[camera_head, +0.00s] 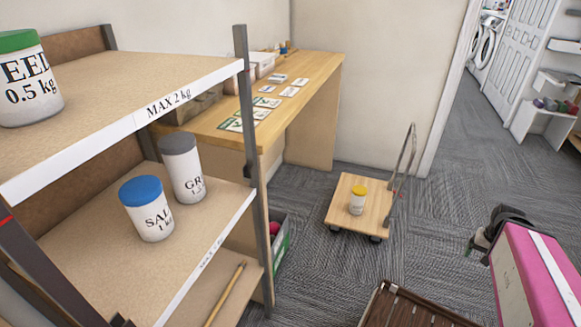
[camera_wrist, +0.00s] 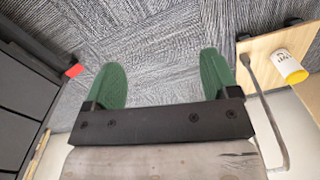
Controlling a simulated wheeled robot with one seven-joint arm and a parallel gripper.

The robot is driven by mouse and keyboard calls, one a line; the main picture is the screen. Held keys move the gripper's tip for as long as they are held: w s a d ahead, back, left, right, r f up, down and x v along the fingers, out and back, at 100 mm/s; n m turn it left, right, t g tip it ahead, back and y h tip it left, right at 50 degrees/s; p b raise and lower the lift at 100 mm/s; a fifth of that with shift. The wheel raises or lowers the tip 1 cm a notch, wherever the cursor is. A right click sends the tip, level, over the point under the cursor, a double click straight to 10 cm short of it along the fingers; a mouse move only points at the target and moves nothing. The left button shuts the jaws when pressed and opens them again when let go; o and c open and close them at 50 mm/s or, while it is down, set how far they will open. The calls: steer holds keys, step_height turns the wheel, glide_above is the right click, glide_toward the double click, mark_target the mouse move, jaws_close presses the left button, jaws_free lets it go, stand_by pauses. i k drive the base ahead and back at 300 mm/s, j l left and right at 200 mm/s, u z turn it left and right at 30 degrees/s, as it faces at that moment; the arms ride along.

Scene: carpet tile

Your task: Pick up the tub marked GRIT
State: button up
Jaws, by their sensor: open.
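The tub with a grey lid (camera_head: 186,181) stands upright on the middle shelf in the head view. Only "GR" of its name shows, with the rest turned out of sight.
A green-lidded tub (camera_head: 27,82) stands on the upper shelf (camera_head: 110,90), which overhangs the middle one. Dark posts (camera_head: 247,110) frame the rack. A trolley (camera_head: 345,212) bears a yellow-lidded tub (camera_head: 357,203). A desk (camera_head: 300,75) stands behind. Carpet is clear around the trolley.

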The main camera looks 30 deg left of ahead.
mark_target(179, 150)
steer(key=u, duration=2.85)
